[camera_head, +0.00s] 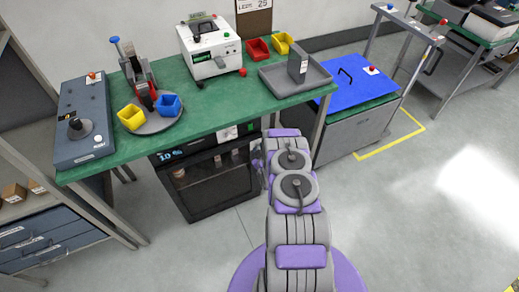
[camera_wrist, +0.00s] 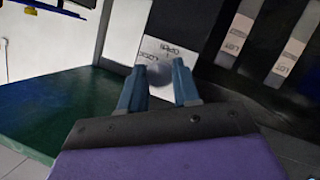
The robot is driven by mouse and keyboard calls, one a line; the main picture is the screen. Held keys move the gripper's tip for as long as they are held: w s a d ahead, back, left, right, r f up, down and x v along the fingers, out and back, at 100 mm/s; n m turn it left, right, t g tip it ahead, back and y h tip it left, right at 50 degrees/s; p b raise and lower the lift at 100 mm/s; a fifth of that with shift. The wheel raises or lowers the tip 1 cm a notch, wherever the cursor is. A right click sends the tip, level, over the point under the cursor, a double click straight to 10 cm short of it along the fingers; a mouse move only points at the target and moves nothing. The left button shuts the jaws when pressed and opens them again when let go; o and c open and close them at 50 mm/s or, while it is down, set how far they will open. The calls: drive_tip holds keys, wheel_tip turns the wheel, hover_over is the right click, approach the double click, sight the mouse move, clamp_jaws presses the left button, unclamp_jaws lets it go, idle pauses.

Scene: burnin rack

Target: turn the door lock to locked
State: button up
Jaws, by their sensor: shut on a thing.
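The door lock plate (camera_wrist: 168,58) shows in the wrist view, a pale plate marked OPEN and LOCK, just beyond my fingertips. My gripper (camera_wrist: 158,82) has its two blue fingers on either side of the lock's knob, shut on it with a gap between them. The knob itself is mostly hidden, and I cannot tell which mark it points to. In the head view the dark cabinet (camera_head: 190,210) with a glass door stands under the green bench, and the lock plate (camera_head: 227,133) is at its upper right. My arm hides most of my gripper there.
The green bench (camera_head: 215,105) is over the cabinet and holds a white machine (camera_head: 208,48), a grey tray (camera_head: 275,82) and small coloured bins. A blue-topped chest (camera_head: 340,85) stands to the right.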

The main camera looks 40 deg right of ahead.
drive_tip(key=n+h+p, duration=0.1)
drive_tip(key=n+p, duration=0.1)
drive_tip(key=shift+w+a+n+h, duration=0.1)
drive_tip(key=shift+a+n+h, duration=0.05)
drive_tip(key=shift+n+h, duration=0.25)
drive_tip(key=shift+a+f+n+t+h+b, duration=0.1)
drive_tip(key=shift+n+t+h+b, duration=0.2)
drive_tip(key=shift+n+b, duration=0.4)
drive_tip(key=shift+d+f+n+t+h+b, duration=0.15)
drive_tip(key=shift+n+h+b, duration=0.3)
drive_tip(key=shift+n, duration=0.6)
drive_tip(key=shift+a+f+n+t+h+b, duration=0.15)
drive_tip(key=shift+n+h+b, duration=0.2)
drive_tip(key=shift+n+b, duration=0.35)
drive_tip(key=shift+n, duration=0.35)
drive_tip(key=o, duration=0.9)
drive_tip(key=shift+c, duration=0.2)
drive_tip(key=shift+o, duration=1)
drive_tip(key=shift+r, duration=0.1)
